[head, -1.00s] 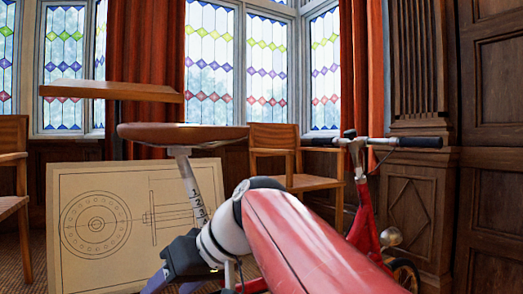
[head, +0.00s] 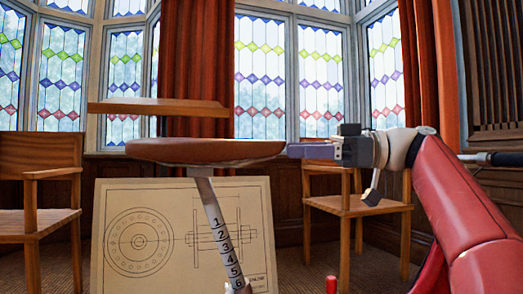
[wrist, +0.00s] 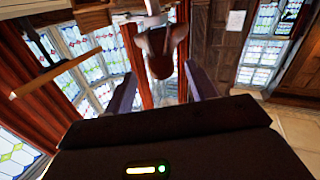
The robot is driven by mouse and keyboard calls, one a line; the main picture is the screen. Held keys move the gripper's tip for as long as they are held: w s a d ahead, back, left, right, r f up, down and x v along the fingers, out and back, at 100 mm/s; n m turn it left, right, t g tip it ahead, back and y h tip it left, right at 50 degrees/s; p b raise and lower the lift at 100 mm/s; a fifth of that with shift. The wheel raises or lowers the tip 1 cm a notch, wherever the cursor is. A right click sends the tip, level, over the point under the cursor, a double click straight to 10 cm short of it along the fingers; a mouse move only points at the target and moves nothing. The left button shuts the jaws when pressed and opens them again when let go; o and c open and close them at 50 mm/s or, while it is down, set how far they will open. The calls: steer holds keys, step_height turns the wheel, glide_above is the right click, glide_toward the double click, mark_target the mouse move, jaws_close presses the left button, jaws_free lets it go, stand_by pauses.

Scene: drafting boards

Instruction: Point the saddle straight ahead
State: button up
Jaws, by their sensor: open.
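The brown saddle (head: 205,151) sits on a tilted silver post (head: 222,235) marked with numbers, left of centre in the head view. It is seen nearly edge-on there, so which way its nose points is hard to tell. My gripper (head: 290,151) is at the saddle's right end, at about its height, with purple fingers pointing left at it. In the wrist view the saddle (wrist: 161,62) shows ahead between the two spread fingers (wrist: 160,75). The gripper is open and holds nothing. Whether a finger touches the saddle is unclear.
A wooden ledge (head: 160,107) hangs just above the saddle. A drawing board (head: 180,270) leans behind the post. Wooden chairs stand at left (head: 40,190) and right (head: 358,203). A black handlebar grip (head: 505,159) shows at the right edge, beyond my arm.

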mark_target(259, 149)
steer(key=a, duration=0.7)
steer(key=shift+w+a, duration=0.35)
steer(key=shift+c, duration=0.3)
